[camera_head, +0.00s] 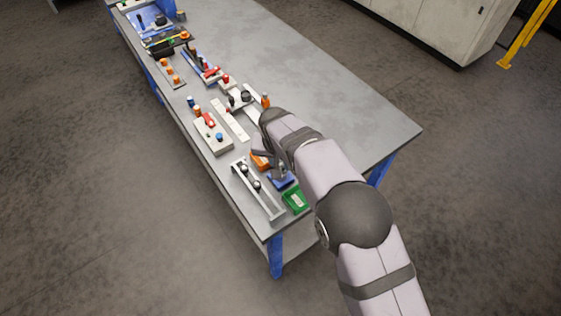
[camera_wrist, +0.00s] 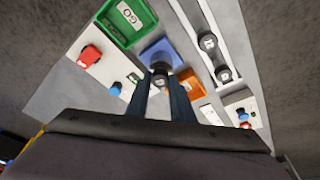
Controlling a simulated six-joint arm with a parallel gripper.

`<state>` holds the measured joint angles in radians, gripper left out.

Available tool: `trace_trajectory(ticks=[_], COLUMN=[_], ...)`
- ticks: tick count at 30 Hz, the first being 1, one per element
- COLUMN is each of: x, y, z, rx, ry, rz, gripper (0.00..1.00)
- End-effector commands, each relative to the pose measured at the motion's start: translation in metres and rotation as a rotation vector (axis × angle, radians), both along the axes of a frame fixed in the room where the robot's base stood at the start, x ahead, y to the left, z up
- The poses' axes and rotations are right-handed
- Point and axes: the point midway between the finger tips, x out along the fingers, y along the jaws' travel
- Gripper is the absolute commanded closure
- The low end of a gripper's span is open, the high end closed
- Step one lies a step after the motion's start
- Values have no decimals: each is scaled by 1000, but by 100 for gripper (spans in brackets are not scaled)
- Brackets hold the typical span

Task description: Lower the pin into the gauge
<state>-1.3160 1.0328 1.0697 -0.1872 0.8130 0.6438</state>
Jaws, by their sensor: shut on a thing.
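My gripper (camera_wrist: 161,82) is shut on a dark pin (camera_wrist: 160,69), whose end shows between the fingertips in the wrist view. The blue block (camera_wrist: 163,50), which looks like the gauge, lies just beyond the fingertips. The pin overlaps the near edge of the block in this view. I cannot tell the height between them or whether the pin touches the block. In the head view the blue block (camera_head: 284,181) shows beside the end of my arm, and the gripper's fingers and the pin are mostly hidden there.
A green bin marked GO (camera_wrist: 128,20) and an orange bin (camera_wrist: 192,84) flank the blue block. Boxes with red and blue buttons stand nearby. The far right of the table (camera_head: 345,120) is clear.

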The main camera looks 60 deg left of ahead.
Motion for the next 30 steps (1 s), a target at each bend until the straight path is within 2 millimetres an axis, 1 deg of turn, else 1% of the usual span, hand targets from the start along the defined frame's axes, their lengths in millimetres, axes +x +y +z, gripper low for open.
trace_trajectory(ticks=[6,7,8,9,20,25,30], x=[0,0,0,0,0,0,0], y=[0,0,0,0,0,0,0], z=[0,0,0,0,1,8,19], rx=[1,1,1,1,0,0,0], ry=[-1,-1,-1,-1,0,0,0], rz=[0,0,0,0,0,0,0], gripper=[100,74,67,58,57,57,57])
